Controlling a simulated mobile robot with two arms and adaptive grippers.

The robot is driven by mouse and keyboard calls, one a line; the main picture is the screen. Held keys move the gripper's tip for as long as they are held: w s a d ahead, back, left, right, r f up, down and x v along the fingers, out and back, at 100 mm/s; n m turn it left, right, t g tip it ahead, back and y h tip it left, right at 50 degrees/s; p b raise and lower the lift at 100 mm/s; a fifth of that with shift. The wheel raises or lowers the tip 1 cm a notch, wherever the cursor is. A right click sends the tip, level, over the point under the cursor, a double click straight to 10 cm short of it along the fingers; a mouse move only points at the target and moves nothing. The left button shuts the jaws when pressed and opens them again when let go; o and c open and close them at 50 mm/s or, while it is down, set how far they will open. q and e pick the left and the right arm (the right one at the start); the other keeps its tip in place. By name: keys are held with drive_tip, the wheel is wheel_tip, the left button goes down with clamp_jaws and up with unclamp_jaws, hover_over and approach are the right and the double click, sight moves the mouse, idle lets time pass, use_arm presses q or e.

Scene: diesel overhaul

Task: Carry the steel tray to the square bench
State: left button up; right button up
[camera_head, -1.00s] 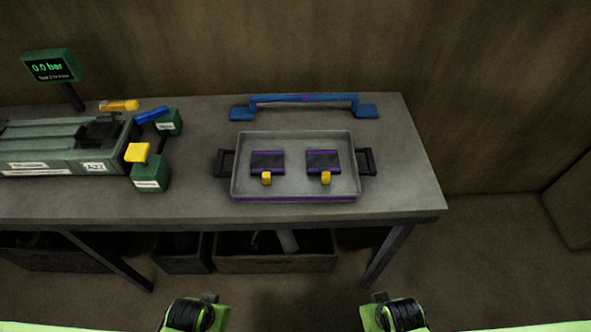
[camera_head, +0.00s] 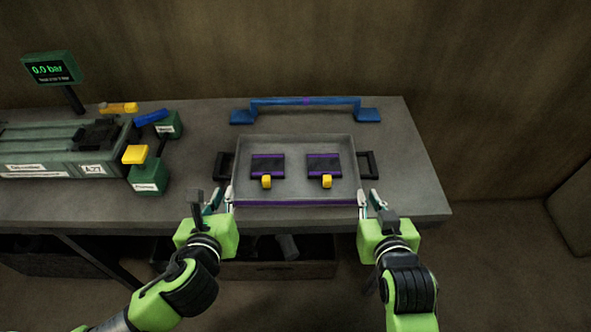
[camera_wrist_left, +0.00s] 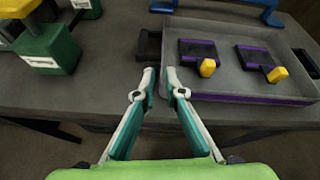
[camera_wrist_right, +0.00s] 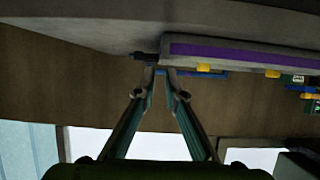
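The steel tray (camera_head: 295,197) lies flat on the grey workbench, a black handle at each end and two dark purple-edged pieces with yellow tabs inside. My left gripper (camera_head: 219,198) is open and empty in front of the left handle (camera_head: 222,166); the left wrist view shows this handle (camera_wrist_left: 149,45) just beyond the parted fingertips (camera_wrist_left: 159,75). My right gripper (camera_head: 369,201) is open and empty in front of the right handle (camera_head: 371,163). In the right wrist view, the tray (camera_wrist_right: 240,52) appears upside down beyond the fingertips (camera_wrist_right: 160,73). I cannot identify a square bench.
A blue bracket-shaped bar (camera_head: 305,101) stands behind the tray. A green fixture (camera_head: 60,150) and a display reading 0.0 bar (camera_head: 51,67) are at the left. Boxes sit under the workbench (camera_head: 420,195). Its right end is bare.

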sight(235, 166)
use_arm(q)
drive_tip(key=shift+w+d+r+m+t, duration=0.2)
drive_tip(key=shift+r+m+t, duration=0.1)
drive_tip(key=shift+m, duration=0.7)
use_arm(e)
drive_tip(key=shift+w+r+t, duration=0.3)
drive_tip(key=shift+w+r, duration=0.05)
drive_tip(key=shift+r, duration=0.15)
use_arm(q)
drive_tip(key=shift+w, duration=0.1)
